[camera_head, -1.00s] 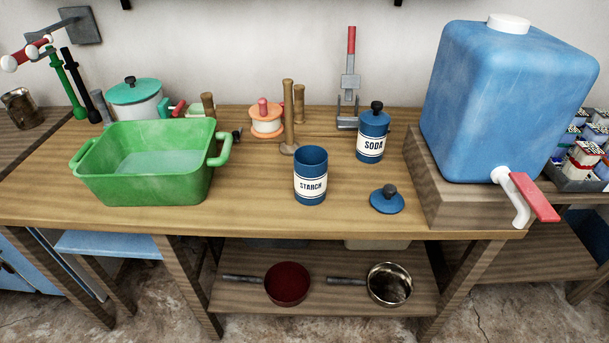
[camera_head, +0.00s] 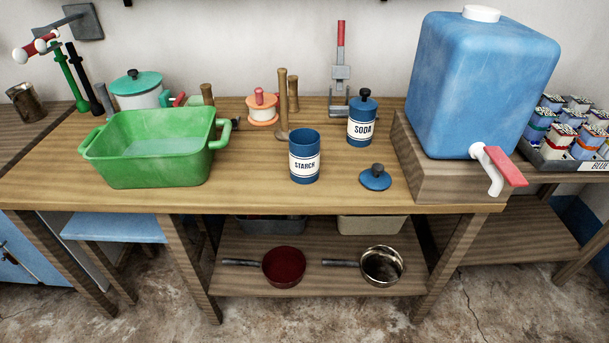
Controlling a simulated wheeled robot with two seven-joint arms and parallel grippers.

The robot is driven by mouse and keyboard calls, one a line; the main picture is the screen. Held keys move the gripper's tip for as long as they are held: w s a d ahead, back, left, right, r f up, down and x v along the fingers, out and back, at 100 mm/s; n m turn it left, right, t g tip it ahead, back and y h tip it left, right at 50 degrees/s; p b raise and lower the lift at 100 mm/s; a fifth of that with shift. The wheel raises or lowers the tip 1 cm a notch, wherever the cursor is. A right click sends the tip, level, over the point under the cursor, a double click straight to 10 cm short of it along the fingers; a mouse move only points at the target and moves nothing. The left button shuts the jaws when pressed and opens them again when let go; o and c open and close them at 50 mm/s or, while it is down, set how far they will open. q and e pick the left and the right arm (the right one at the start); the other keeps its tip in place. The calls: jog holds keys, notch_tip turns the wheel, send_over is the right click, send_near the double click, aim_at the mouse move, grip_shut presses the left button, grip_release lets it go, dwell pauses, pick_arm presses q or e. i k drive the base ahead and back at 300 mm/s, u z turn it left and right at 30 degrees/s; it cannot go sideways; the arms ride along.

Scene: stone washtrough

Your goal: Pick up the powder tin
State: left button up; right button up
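Two blue tins with white labels stand upright on the wooden table (camera_head: 250,198). The tin labelled STARCH (camera_head: 304,156) stands near the front middle without a lid. The tin labelled SODA (camera_head: 361,118) stands behind it to the right and wears a blue lid with a black knob. A loose blue lid (camera_head: 375,178) with a dark knob lies to the right of the STARCH tin. No tin in view is labelled powder. Neither of my grippers is in view.
A green basin (camera_head: 150,150) holding water stands at the left. A large blue water container (camera_head: 483,85) with a red-handled tap stands on a wooden block at the right. Wooden posts and an orange-and-white spool (camera_head: 262,108) stand behind. Pans lie on the lower shelf (camera_head: 325,283).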

aim_at(303, 143)
jog(key=k, duration=0.25)
jog(key=u, duration=1.35)
jog(key=i, duration=1.05)
jog(key=z, duration=1.85)
